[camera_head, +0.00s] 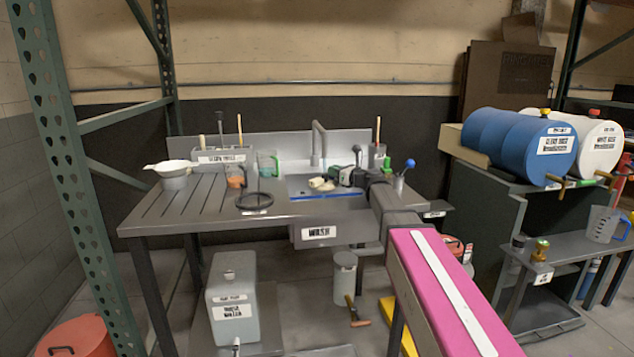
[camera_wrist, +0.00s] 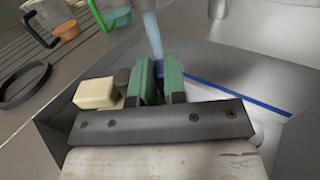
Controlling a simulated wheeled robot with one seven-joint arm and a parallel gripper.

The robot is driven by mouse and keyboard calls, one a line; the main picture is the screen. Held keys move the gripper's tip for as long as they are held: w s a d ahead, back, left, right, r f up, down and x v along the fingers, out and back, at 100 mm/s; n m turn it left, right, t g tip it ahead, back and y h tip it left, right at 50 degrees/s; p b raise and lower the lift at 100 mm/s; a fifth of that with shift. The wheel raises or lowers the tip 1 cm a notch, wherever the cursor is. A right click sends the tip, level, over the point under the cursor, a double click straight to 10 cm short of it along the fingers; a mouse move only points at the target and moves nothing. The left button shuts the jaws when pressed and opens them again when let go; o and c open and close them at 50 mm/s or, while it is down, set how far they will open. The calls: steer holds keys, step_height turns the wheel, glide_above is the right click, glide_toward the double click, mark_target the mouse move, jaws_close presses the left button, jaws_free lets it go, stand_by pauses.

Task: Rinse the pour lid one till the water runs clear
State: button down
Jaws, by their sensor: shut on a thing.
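My gripper (camera_wrist: 160,82) is over the sink basin (camera_wrist: 58,135), with its green finger pads closed on a small dark blue piece (camera_wrist: 158,70), which I take to be the pour lid. Most of the lid is hidden between the pads. A pale blue water stream (camera_wrist: 152,35) comes down from above and meets the gripper at the lid. In the head view my gripper (camera_head: 343,176) is low under the tap (camera_head: 318,140), and the lid cannot be made out. The water's colour below the lid is hidden.
A cream block (camera_wrist: 97,93) and a dark grey cylinder (camera_wrist: 122,80) are close left of the fingers. The slatted bench top (camera_head: 185,205) is mostly clear.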

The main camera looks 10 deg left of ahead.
steer(key=s+d, duration=0.1)
steer(key=s, duration=0.1)
steer(key=s+d, duration=0.1)
steer(key=s, duration=0.1)
steer(key=shift+s+d, duration=0.1)
steer(key=shift+d, duration=0.05)
stand_by(1.4)
steer(key=s+d+r, duration=0.2)
steer(key=s+r, duration=0.2)
steer(key=shift+s+d, duration=0.15)
steer(key=shift+d, duration=0.1)
stand_by(0.4)
stand_by(0.4)
